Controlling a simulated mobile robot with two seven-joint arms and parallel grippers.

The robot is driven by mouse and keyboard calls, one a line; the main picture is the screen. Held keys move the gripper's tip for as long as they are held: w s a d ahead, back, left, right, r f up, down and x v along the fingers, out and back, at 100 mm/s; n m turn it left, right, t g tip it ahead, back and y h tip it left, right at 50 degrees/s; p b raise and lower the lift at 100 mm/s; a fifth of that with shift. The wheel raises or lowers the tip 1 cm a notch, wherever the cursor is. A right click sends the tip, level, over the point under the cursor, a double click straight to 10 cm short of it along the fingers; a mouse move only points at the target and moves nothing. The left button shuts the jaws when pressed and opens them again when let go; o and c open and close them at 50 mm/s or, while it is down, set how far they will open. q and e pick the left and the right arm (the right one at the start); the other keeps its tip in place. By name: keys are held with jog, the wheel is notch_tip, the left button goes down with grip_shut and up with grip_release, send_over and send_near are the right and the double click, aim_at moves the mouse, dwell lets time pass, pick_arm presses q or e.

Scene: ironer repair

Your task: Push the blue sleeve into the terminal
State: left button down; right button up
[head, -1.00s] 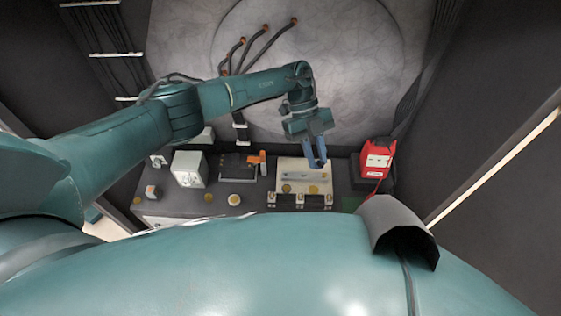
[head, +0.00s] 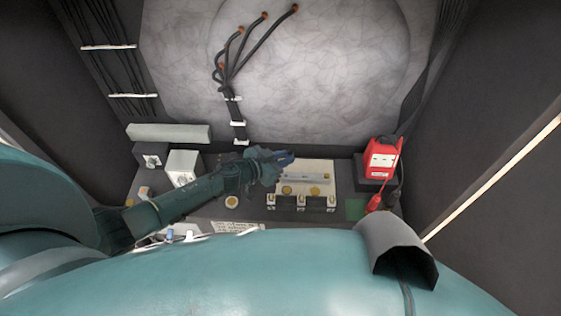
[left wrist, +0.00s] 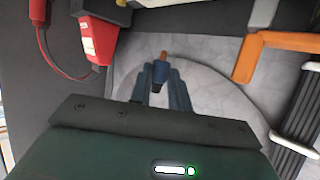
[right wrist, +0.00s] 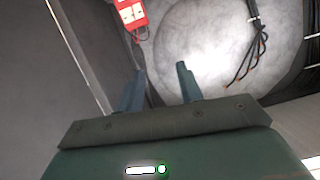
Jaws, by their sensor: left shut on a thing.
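My left gripper (head: 286,158) is low over the bench, at the left edge of the cream board (head: 325,168). In the left wrist view, its fingers (left wrist: 161,80) are shut on the blue sleeve (left wrist: 161,71), and a copper-coloured tip shows beyond it. In the head view I cannot separate the sleeve from the blue fingers. My right gripper (right wrist: 158,85) shows only in its own wrist view, with its fingers apart and nothing between them. I cannot tell which part is the terminal; dark blocks with pale fittings (head: 300,203) line the board's front edge.
A red device (head: 381,160) stands at the right, with a red lead below it. White and grey boxes (head: 183,165) stand at the left. Dark cables with orange tips (head: 228,68) hang on the round grey surface behind. An orange part (left wrist: 246,60) shows in the left wrist view.

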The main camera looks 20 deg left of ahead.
pick_arm(q)
jog(key=shift+a+f+n+t+y, duration=0.3)
jog(key=shift+a+f, duration=0.05)
jog(key=shift+f, duration=0.05)
jog(key=shift+s, duration=0.1)
notch_tip(320, 180, down, 4)
jog(key=b, duration=0.3)
jog(key=shift+s, duration=0.1)
jog(key=shift+f+b, duration=0.5)
jog(key=shift+f, duration=0.05)
jog(key=shift+f+b, duration=0.3)
jog(key=shift+f, duration=0.05)
pick_arm(e)
jog(key=shift+a+f+n, duration=0.15)
jog(key=shift+f+n, duration=0.35)
jog(key=shift+f, duration=0.6)
pick_arm(q)
jog(key=shift+p, duration=0.3)
pick_arm(e)
jog(key=shift+r, duration=0.4)
